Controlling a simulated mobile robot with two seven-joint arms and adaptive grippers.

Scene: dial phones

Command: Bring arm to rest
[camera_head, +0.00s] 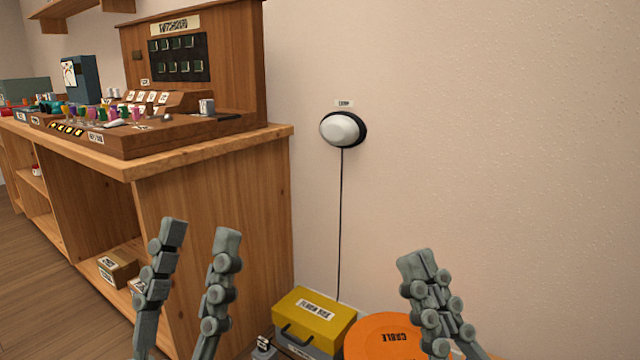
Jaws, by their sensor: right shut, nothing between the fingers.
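My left gripper (200,230) is at the lower left, in front of the wooden counter's end panel. Its two grey fingers stand apart with nothing between them. My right gripper (416,262) is at the lower middle right, in front of the bare wall and over the right side of an orange cable reel (372,338). Its fingers are pressed together and hold nothing. Both grippers point upward in the picture. The bases of both are cut off by the bottom edge.
A wooden counter (215,180) with a switchboard (185,60) stands at the left. A white lamp (340,128) hangs on the wall with a cord running down. A yellow toolbox (316,316) stands on the floor between the grippers. The wall at the right is bare.

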